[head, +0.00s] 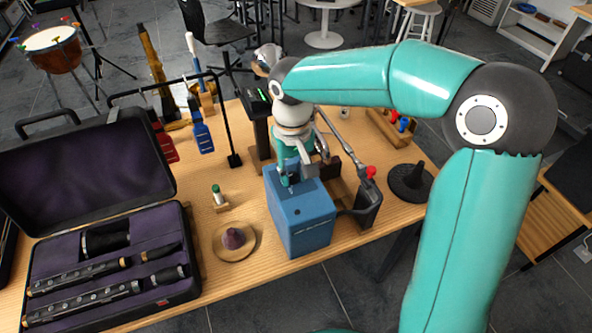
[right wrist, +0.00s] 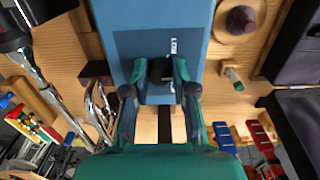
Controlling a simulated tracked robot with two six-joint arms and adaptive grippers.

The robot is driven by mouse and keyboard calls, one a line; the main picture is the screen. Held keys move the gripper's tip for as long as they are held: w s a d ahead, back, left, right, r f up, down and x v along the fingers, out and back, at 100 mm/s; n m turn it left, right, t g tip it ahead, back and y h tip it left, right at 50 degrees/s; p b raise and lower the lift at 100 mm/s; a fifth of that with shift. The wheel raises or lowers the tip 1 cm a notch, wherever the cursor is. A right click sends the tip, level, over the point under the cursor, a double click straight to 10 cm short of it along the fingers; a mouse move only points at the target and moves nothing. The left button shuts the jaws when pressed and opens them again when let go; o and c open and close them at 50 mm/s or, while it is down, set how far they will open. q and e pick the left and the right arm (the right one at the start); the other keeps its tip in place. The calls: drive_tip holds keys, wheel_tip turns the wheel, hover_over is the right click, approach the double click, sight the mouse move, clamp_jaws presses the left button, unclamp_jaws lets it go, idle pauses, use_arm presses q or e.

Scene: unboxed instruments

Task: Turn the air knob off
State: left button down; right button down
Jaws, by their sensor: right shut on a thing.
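The blue box (head: 301,224) stands near the front edge of the wooden table, and its blue face also fills the upper middle of the right wrist view (right wrist: 165,18). My right gripper (head: 291,181) reaches down onto the top of the box. In the right wrist view its two fingers (right wrist: 160,80) are shut on the knob, one on each side. The gripper hides most of the knob in the head view. The knob's exact angle is hard to read. My left gripper is not in view.
An open black instrument case (head: 110,250) with woodwind parts fills the left.

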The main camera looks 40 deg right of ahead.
sight(292, 175)
drive_tip(key=shift+w+r, duration=0.15)
drive_tip(key=shift+w, duration=0.05)
drive_tip(key=c, duration=0.9)
unclamp_jaws()
drive_tip(key=shift+c, duration=0.2)
drive_tip(key=shift+s, duration=0.1)
wheel_tip(292, 175, up, 12)
